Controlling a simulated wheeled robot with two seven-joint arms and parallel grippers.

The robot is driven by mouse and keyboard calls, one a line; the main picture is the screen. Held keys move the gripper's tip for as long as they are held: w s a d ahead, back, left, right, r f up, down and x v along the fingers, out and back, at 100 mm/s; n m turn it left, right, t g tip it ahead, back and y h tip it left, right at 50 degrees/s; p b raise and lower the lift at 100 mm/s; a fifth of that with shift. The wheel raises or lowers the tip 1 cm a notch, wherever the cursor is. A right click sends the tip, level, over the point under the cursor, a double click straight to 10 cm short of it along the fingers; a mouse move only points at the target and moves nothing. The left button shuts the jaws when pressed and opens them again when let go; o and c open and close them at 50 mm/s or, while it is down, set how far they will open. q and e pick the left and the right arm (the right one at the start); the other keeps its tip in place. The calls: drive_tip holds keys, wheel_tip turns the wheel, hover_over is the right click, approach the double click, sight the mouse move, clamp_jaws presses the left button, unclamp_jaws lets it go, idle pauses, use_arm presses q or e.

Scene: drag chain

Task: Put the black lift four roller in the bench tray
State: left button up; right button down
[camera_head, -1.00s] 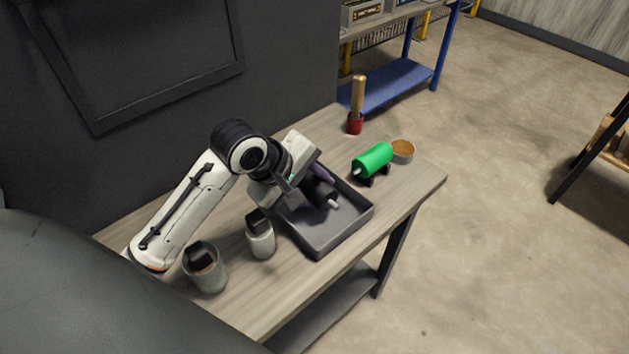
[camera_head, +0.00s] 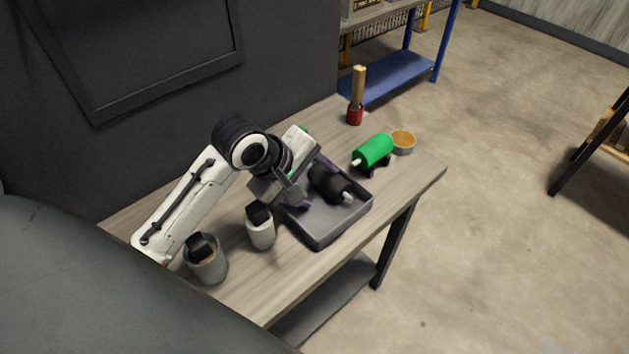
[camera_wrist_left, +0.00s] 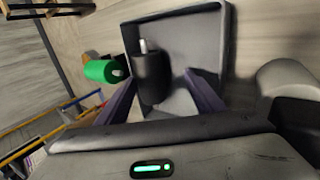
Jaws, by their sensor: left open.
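The black roller (camera_head: 328,184) lies in the grey bench tray (camera_head: 322,238), toward its back wall, with its pale shaft end pointing right. In the left wrist view the black roller (camera_wrist_left: 153,78) lies in the tray (camera_wrist_left: 208,38) between the spread fingers. My left gripper (camera_head: 297,200) is open over the left side of the tray, its purple fingers apart; in the wrist view the left gripper (camera_wrist_left: 160,95) has a finger on either side of the roller. Whether they touch it I cannot tell. My right gripper is not in view.
A green roller (camera_head: 373,150) rests on a dark stand beside the tray, near an orange-filled bowl (camera_head: 403,142). A red-based wooden-handled tool (camera_head: 357,96) stands at the back. A white container (camera_head: 261,229) and a grey cup (camera_head: 206,262) stand in front-left.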

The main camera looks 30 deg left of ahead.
use_arm(q)
drive_tip(key=p+v, duration=0.1)
drive_tip(key=v, duration=0.9)
drive_tip(key=shift+r+p, duration=0.15)
drive_tip(key=shift+p, duration=0.15)
drive_tip(key=b+x, duration=0.1)
drive_tip(key=x, duration=0.9)
drive_tip(key=shift+f+b, duration=0.3)
drive_tip(key=shift+b, duration=0.05)
drive_tip(key=shift+w+r, duration=0.1)
drive_tip(key=shift+r, duration=1.3)
drive_tip(key=shift+f, duration=0.1)
